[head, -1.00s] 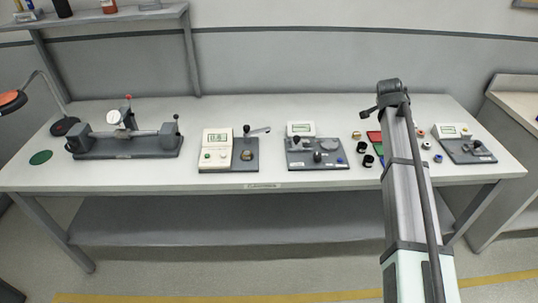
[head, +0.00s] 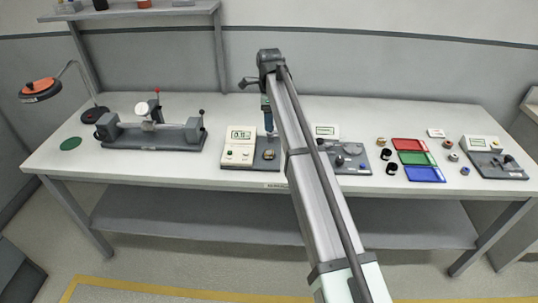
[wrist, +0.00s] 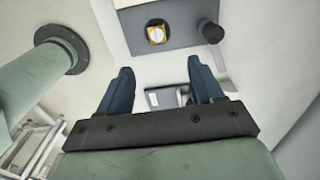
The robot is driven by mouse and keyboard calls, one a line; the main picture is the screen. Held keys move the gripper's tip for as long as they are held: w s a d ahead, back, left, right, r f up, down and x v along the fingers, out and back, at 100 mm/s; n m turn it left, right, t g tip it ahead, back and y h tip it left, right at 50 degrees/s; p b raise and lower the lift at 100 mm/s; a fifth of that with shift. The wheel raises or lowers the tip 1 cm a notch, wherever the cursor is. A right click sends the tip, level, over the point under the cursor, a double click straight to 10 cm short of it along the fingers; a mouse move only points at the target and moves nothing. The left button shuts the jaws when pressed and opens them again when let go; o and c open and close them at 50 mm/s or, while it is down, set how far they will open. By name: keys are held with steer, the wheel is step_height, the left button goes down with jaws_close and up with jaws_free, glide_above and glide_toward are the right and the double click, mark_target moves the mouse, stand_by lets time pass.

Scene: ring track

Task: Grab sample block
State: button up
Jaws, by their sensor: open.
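A small brass-coloured round piece, which may be the sample block (head: 270,154), sits on the dark base plate of the white gauge with a green display (head: 240,145). In the wrist view the piece (wrist: 156,35) looks yellow with a pale top and lies on the dark grey plate (wrist: 180,42), beyond my fingertips. My gripper (head: 268,128) is above the back of this plate, pointing down. In the wrist view my gripper (wrist: 161,78) shows two dark blue fingers wide apart with nothing between them. My arm hides part of the gauge's plate.
A black knob (wrist: 211,32) stands on the plate right of the piece. A second gauge (head: 350,155) is close on the right, partly behind my arm. Red (head: 410,145), green (head: 416,158) and blue (head: 425,174) trays lie further right, with small rings around. A dial-gauge bench (head: 150,134) stands left.

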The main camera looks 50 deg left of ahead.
glide_above(268, 152)
step_height(268, 152, down, 9)
steer(key=shift+w+r, duration=0.15)
steer(key=shift+f, duration=2.55)
jaws_close()
